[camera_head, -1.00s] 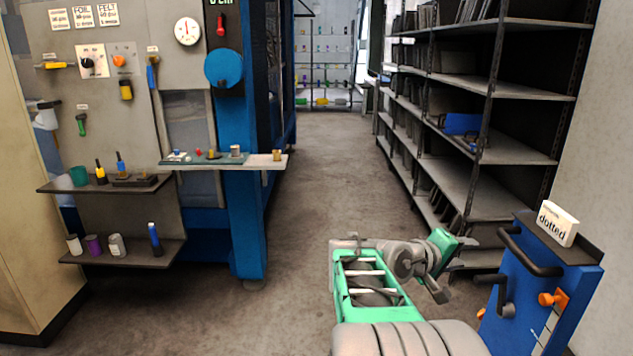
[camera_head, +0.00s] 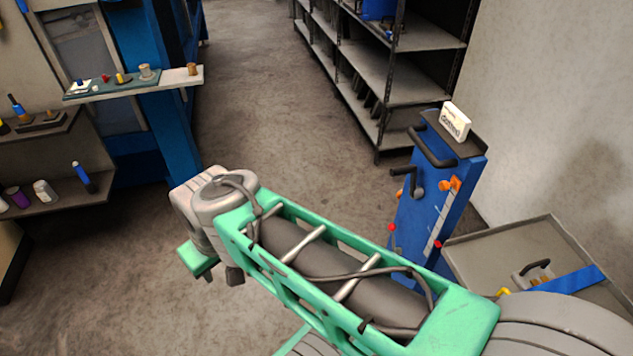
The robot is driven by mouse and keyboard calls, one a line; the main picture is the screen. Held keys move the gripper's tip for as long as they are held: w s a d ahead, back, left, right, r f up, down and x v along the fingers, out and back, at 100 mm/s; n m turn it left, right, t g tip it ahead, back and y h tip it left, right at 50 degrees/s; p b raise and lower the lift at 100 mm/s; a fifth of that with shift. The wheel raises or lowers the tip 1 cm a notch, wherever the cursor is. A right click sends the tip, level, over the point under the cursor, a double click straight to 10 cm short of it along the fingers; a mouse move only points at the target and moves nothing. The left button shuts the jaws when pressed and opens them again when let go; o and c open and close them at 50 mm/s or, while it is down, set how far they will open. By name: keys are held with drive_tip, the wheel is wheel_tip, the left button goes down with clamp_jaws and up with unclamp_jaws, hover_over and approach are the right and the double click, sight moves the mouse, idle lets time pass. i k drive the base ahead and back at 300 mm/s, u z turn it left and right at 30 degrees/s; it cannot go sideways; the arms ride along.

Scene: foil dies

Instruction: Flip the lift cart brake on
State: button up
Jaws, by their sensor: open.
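The blue lift cart (camera_head: 412,222) stands upright right of centre, with a black push bar (camera_head: 430,148) near its top. A dark crank-like handle (camera_head: 408,184) and an orange knob on an orange plate (camera_head: 451,185) sit below the bar. Red round spots show lower down on its sides. I cannot tell for sure which part is the brake. My gripper (camera_head: 214,266) hangs at the end of my green arm, left of the cart and well apart from it. Its jaws are small and partly hidden by the wrist; they look open and empty.
The cart's grey platform (camera_head: 497,240) carries a blue bar (camera_head: 565,292) and a small handled item. A white "dotted" box (camera_head: 455,122) sits on the cart's top. Dark shelving (camera_head: 425,80) stands behind. A bench shelf (camera_head: 185,82) juts out at left. The floor between is clear.

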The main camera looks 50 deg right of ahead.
sight(392, 227)
drive_tip(key=z, duration=3.25)
